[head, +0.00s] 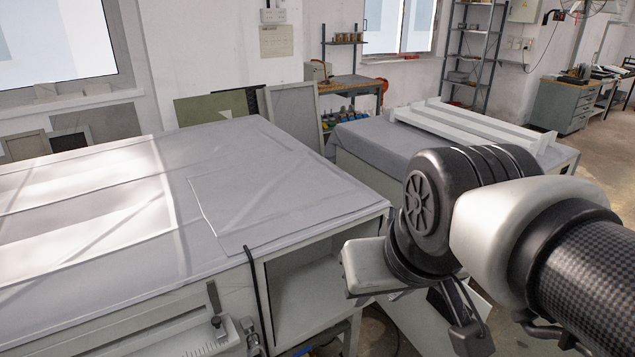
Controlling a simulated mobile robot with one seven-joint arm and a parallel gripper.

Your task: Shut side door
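The machine (225,255) is a large light-grey unit with a flat top. The compartment (318,285) on its near right side stands open, with its pale interior showing. A light panel (408,325), which looks like the side door, is swung out to the right of this opening. My arm and gripper hide much of it. My gripper (462,318) points down at the lower right, in front of the panel. Its dark fingers are partly hidden by my wrist, and I cannot tell whether they touch the panel or how far apart they are.
A dark bar or cable (257,290) runs down the compartment's left edge. A second covered table (375,143) with white rails (470,125) stands behind my arm. Shelves and a workbench (350,85) line the back wall. Open floor (600,160) shows at the right.

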